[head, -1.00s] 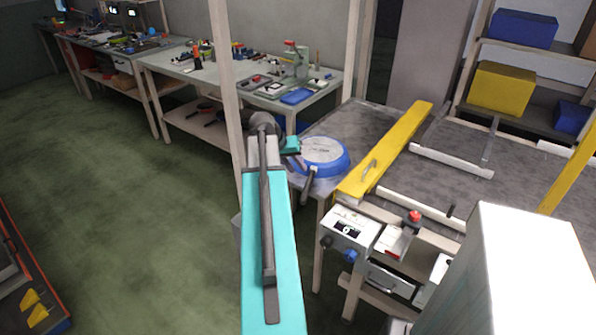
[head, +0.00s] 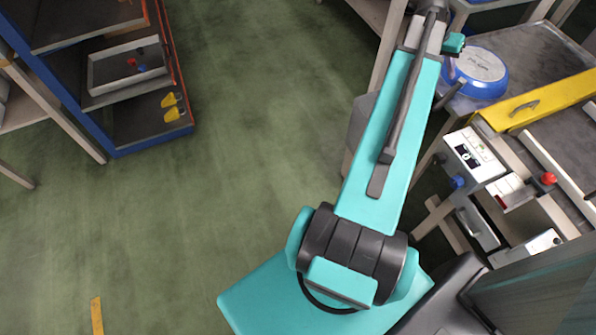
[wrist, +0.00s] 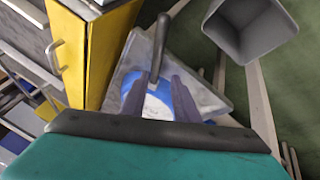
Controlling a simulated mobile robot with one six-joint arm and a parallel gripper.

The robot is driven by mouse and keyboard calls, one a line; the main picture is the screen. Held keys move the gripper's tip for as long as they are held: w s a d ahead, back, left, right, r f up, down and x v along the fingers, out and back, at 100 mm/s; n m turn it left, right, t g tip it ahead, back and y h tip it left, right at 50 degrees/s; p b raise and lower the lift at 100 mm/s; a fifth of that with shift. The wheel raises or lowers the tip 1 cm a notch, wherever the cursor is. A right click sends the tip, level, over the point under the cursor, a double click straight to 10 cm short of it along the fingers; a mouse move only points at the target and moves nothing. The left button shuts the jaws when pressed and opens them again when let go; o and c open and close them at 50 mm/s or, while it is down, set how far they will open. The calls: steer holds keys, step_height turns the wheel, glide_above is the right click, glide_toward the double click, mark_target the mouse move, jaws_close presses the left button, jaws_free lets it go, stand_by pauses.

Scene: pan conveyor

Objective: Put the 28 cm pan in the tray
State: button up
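A blue pan (head: 481,74) with a pale grey disc lies upside down on a grey worktop corner, beside a yellow rail. Its dark handle (head: 449,94) points toward the lower left. In the wrist view the blue pan (wrist: 140,75) lies beyond my gripper (wrist: 158,86), with its handle (wrist: 159,48) pointing up. The two fingers are apart, with part of the pan visible between them. Contact with the pan cannot be told.
A yellow rail (head: 535,103) with a handle borders the worktop. A control box (head: 474,155) and red knob stand in front of it. A grey open bin (wrist: 250,28) stands beside the worktop. Green floor is clear at the centre left.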

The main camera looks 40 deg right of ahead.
steer(key=w+a+f+n+y, duration=0.2)
steer(key=w+a+f+n, duration=0.3)
steer(key=w+a+f, duration=1)
steer(key=w+a+f+n+y, duration=0.1)
steer(key=a+f+n, duration=0.1)
steer(key=a+f, duration=0.55)
steer(key=w+a+f+n+y, duration=0.1)
steer(key=a+f, duration=0.4)
steer(key=a, duration=0.6)
steer(key=s+a+f+n+g, duration=0.1)
steer(key=s+a+f, duration=0.4)
steer(key=a, duration=0.5)
steer(key=s+a+f+n+g+y, duration=0.1)
steer(key=s+a+f+n, duration=0.3)
steer(key=a, duration=0.7)
steer(key=s+a+f+n+g, duration=0.1)
steer(key=s+a+f+n, duration=0.1)
steer(key=s+a+f, duration=0.5)
steer(key=s+a, duration=0.1)
steer(key=a, duration=0.3)
steer(key=shift+n, duration=0.4)
steer(key=shift+w, duration=0.1)
